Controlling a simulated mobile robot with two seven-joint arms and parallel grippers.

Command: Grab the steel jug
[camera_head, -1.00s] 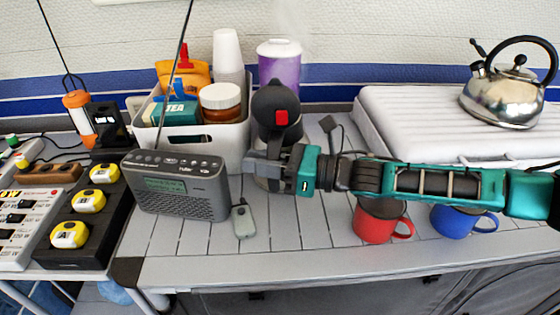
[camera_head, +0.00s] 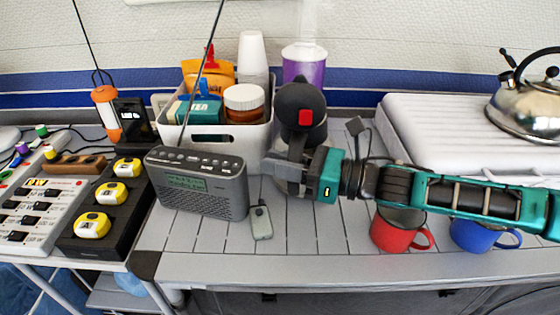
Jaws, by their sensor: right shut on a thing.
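My right gripper (camera_head: 287,166) comes from the right and is shut on the jug's body. The gripper hides much of the steel body, and I cannot tell whether the jug's base touches the table. My left gripper is not in view.
A grey radio (camera_head: 199,183) and small grey device (camera_head: 261,220) lie left of the jug. A red mug (camera_head: 392,234) and blue mug (camera_head: 472,236) stand under my right arm. The white bin (camera_head: 224,143) and purple canister (camera_head: 303,62) stand behind. A kettle (camera_head: 528,108) sits at right.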

